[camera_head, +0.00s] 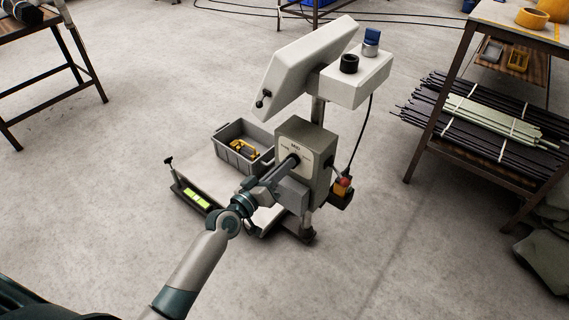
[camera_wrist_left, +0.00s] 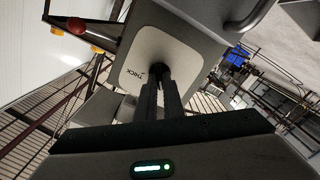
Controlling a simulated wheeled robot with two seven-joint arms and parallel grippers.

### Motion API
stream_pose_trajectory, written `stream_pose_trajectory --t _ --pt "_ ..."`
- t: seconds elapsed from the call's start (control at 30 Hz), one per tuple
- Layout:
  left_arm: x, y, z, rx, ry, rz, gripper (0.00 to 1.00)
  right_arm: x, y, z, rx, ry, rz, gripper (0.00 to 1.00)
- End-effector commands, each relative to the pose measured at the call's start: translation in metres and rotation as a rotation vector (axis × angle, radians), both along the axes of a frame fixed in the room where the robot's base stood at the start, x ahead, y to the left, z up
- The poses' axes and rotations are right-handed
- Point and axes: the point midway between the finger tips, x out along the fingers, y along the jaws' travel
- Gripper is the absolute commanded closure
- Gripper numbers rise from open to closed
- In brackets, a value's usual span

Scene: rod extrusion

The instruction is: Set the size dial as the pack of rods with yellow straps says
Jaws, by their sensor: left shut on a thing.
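A grey-green box on the machine's post carries a pale dial plate (camera_head: 299,146) with a word that looks like "MID". In the left wrist view the plate (camera_wrist_left: 142,73) shows a word that looks like "THICK". My left gripper (camera_head: 292,162) reaches the middle of this plate. Its fingers (camera_wrist_left: 160,72) are shut on the size dial, which they mostly hide, so I cannot read its setting. My right gripper is not in view. I cannot make out any pack with yellow straps. Rod packs (camera_head: 485,118) lie on the right rack, with pale straps.
A grey bin (camera_head: 228,153) with yellow things stands on the machine's base. A tilted pale housing (camera_head: 305,65) is above the dial box, and a red button (camera_head: 344,181) hangs to its right. A table (camera_head: 30,28) is at top left. The floor between is clear.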

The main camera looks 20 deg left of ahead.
Motion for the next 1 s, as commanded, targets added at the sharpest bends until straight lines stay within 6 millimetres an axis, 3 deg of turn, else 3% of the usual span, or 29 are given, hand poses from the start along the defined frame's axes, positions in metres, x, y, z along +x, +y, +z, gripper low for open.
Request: stream_pose_trajectory --t 0.5,1.0 --pt "0.001 0.002 0.0 -0.347 0.125 0.001 1.0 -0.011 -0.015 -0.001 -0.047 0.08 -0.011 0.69" --pt "0.001 0.002 0.0 -0.402 0.144 0.002 1.0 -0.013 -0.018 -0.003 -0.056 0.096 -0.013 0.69"
